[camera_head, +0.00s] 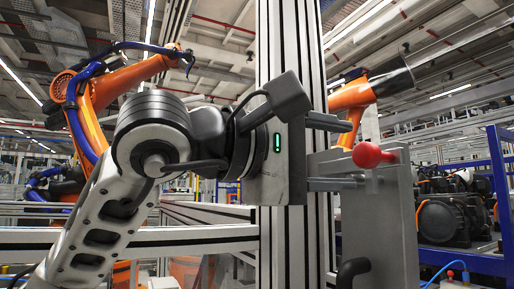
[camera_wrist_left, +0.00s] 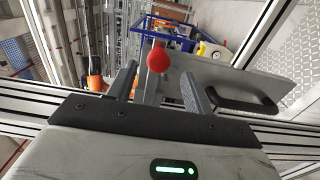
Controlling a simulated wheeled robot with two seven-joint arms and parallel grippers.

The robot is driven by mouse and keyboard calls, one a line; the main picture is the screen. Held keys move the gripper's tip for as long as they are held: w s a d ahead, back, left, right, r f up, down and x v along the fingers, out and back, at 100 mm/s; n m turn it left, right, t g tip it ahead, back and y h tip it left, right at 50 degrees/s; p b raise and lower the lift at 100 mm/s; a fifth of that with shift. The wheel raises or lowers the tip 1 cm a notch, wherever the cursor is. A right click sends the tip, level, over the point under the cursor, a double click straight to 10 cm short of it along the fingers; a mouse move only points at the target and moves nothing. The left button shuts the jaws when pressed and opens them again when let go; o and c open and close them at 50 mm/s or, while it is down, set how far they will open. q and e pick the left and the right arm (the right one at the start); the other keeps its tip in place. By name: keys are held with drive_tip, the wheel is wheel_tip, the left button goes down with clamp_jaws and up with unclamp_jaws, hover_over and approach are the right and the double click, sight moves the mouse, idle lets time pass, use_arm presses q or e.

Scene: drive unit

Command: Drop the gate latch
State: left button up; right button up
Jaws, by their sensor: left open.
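The gate latch shows as a red ball knob (camera_head: 367,155) on a short grey lever, by the upper edge of a grey gate panel (camera_head: 392,225). The knob (camera_wrist_left: 158,60) also shows in the left wrist view, with part of its grey lever below it. My left gripper (camera_head: 352,154) is open, with one finger above the other in the head view. The knob sits at the height between the fingertips. In the left wrist view the fingers (camera_wrist_left: 158,82) stand on either side of the lever, with gaps visible. I see no clear contact. My right gripper is out of view.
A tall aluminium post (camera_head: 295,235) stands right behind my left gripper. A black handle (camera_head: 352,270) is on the gate panel below the knob. A blue rack (camera_head: 500,190) with dark drive units stands at right. Orange robot arms (camera_head: 95,105) are behind.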

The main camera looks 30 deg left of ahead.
use_arm(q)
drive_tip(key=v, duration=1)
drive_tip(key=shift+s, duration=0.25)
drive_tip(key=shift+a, duration=0.15)
